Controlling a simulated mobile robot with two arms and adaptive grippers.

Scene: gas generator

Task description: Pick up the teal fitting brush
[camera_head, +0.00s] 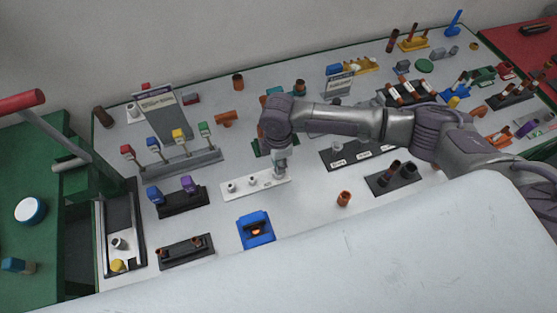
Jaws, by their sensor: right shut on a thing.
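My right gripper (281,166) points down at the right end of a white strip (242,190) with small pale upright pieces. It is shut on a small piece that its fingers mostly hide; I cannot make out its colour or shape. I cannot clearly identify a teal fitting brush. A small teal and brown piece (300,86) stands behind my right arm, and another teal bit shows beside the arm's wrist. My left gripper is not in view.
A blue holder (256,230) and an orange-brown cylinder (344,198) stand in front of the gripper. A rack with coloured tags (181,162) is to the left. Dark holders (393,178) lie under my right arm. Bare grey tabletop shows around (305,220).

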